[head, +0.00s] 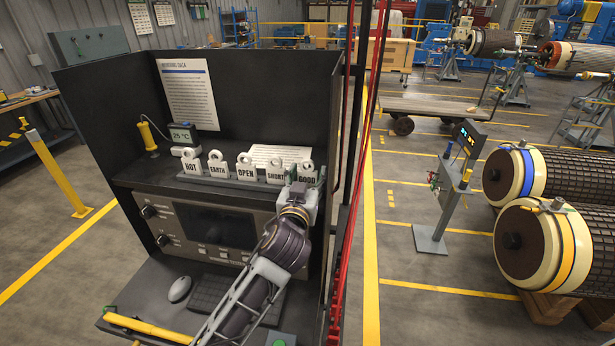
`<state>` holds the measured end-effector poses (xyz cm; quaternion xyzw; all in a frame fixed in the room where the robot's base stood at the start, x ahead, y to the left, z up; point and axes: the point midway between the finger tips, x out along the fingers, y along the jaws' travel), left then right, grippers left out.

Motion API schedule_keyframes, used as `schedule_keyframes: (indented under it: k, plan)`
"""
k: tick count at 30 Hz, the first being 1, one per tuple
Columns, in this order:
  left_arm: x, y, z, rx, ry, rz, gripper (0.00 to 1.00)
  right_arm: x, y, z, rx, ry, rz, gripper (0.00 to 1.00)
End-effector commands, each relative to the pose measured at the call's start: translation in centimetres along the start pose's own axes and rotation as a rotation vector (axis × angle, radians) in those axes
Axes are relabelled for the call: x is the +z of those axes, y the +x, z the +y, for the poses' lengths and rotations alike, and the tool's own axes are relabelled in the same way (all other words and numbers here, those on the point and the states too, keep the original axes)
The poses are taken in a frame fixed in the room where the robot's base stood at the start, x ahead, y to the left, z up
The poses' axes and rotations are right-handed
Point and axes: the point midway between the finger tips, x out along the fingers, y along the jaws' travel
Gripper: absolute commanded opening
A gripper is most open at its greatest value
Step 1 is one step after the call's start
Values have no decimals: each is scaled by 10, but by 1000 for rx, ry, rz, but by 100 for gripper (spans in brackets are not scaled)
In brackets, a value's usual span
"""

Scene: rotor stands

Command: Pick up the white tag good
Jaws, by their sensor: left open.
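The white tag marked GOOD (308,178) is the rightmost in a row of white tags on the dark shelf of the test cabinet. It stands upright, with a rounded eyelet on top. My left gripper (301,187) is right in front of its left part and covers some of its lower face. The gripper is open. I cannot tell whether its fingers touch the tag or stand around it. My right gripper is not in view.
The SHORT tag (276,173) stands close on the left, followed by OPEN (246,170), EARTH (216,166) and HOT (191,165). A white sheet (268,153) lies behind. The cabinet's side wall (334,130) and red cables (372,90) rise on the right.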

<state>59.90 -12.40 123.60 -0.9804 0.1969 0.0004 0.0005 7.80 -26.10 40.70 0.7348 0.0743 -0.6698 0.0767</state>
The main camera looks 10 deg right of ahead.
Motion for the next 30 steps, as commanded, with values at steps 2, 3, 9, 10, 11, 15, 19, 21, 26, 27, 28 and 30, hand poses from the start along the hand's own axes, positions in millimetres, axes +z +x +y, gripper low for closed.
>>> schedule_keyframes:
  k: [2,3,9,10,11,15,19,21,26,27,28,30]
  plan:
    - [0,2,0,0,-1,0,57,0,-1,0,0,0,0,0]
    - [0,2,0,0,-1,0,57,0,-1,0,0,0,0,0]
    - [0,2,0,0,-1,1,57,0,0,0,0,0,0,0]
    - [0,2,0,0,-1,0,57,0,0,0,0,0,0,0]
    - [0,2,0,0,-1,1,57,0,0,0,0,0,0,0]
    - [0,2,0,0,-1,1,57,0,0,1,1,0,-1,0]
    - [0,2,0,0,-1,0,44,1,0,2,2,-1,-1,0]
    - [0,2,0,0,-1,0,35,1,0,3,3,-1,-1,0]
    - [0,2,0,0,-1,1,32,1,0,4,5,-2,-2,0]
    - [0,2,0,0,-1,1,32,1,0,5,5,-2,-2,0]
    - [0,2,0,0,-1,1,32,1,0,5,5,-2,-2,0]
    - [0,2,0,0,-1,1,32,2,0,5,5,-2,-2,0]
